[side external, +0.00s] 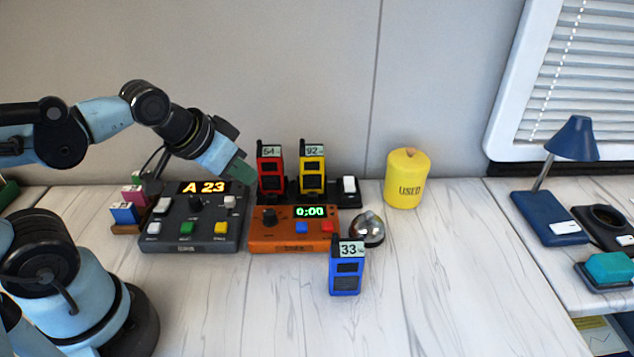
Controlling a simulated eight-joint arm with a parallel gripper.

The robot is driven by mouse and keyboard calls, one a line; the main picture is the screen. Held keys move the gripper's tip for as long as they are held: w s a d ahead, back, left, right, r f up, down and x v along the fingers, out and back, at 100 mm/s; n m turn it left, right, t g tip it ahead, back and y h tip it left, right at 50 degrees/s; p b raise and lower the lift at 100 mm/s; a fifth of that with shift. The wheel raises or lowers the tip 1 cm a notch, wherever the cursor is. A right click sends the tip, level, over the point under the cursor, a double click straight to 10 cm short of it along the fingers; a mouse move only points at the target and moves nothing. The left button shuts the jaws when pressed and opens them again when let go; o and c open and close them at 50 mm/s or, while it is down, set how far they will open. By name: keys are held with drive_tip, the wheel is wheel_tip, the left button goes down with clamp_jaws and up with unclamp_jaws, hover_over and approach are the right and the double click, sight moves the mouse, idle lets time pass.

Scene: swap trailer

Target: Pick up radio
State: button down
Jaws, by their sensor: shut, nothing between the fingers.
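Three radios show in the side external view. A blue radio (346,275) marked 33 stands upright on the table, in front of the orange box. A red radio (270,172) marked 54 and a yellow radio (312,170) marked 92 stand upright in a black charging base (347,200) behind the orange box. My gripper (243,172) is shut and empty, in the air near the dark grey box's display, just left of the red radio. Whether it touches the red radio I cannot tell. The blue radio is well away, lower and to the right.
A dark grey box (176,229) reads A 23, and an orange timer box (271,241) reads 0:00. A silver bell (367,230) stands close behind the blue radio. A yellow USED canister (407,180) stands further back. The table (455,270) right of the blue radio is clear.

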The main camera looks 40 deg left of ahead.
drive_tip(key=shift+c, duration=1.4)
unclamp_jaws()
